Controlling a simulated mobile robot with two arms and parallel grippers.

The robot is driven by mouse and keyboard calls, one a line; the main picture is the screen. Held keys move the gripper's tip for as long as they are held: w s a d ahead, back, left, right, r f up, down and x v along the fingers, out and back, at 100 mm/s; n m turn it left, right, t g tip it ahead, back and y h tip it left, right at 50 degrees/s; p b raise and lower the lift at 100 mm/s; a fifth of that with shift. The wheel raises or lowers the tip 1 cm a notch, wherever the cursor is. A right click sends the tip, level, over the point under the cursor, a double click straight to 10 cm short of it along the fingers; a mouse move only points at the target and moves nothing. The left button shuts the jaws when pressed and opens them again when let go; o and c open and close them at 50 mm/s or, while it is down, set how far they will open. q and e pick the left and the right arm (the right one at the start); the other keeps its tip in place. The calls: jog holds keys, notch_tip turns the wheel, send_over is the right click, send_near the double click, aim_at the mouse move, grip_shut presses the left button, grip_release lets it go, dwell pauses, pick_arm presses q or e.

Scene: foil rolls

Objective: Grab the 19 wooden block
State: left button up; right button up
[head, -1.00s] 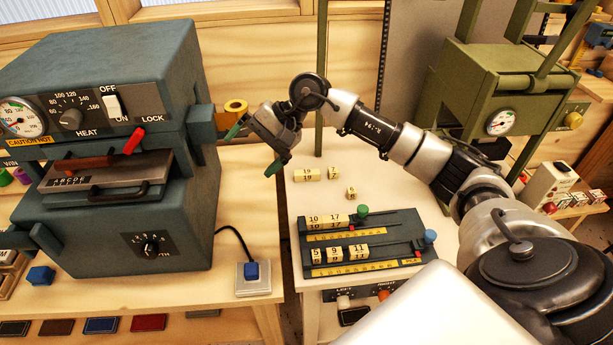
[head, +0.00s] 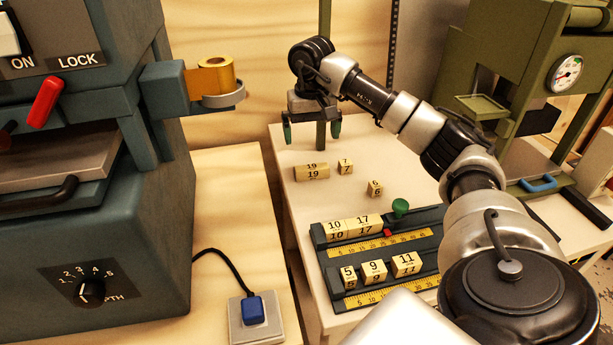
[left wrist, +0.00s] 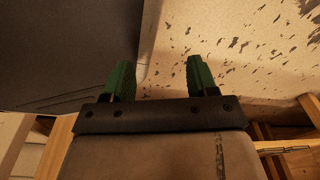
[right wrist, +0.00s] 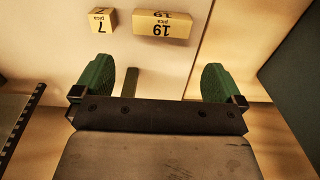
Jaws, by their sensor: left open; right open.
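The 19 wooden block (head: 311,172) is a long pale block lying on the white table, left of the 7 block (head: 345,167). In the right wrist view the 19 block (right wrist: 162,27) lies beyond my fingertips, between their lines, with the 7 block (right wrist: 101,21) to its left. My right gripper (head: 312,132) is open and empty, pointing down above and behind the 19 block, apart from it. My left gripper (left wrist: 160,75) is open and empty in the left wrist view, and is not in the head view.
A 6 block (head: 375,188) lies nearer. A dark composing rack (head: 420,244) holds several numbered blocks in front. A blue-grey heat press (head: 130,240) stands at left, with a gold foil roll (head: 211,76) on its side. A green press (head: 520,60) stands at right.

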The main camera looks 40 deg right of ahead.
aim_at(312, 166)
notch_tip(312, 166, down, 4)
jog(key=shift+f, duration=0.1)
jog(key=f, duration=0.4)
jog(key=shift+s+a+f, duration=0.2)
jog(key=shift+s+a, duration=0.05)
jog(key=shift+s, duration=0.15)
jog(key=shift+f, duration=0.3)
pick_arm(q)
jog(key=shift+w+d+r, duration=0.1)
jog(key=shift+w+r, duration=0.15)
jog(key=shift+w, duration=0.25)
jog(key=shift+w+d+r, duration=0.1)
jog(key=shift+w+r, duration=0.1)
jog(key=shift+w, duration=0.25)
pick_arm(e)
jog(key=shift+c, duration=0.3)
jog(key=c, duration=0.7)
jog(key=shift+o, duration=0.2)
jog(key=shift+r, duration=0.1)
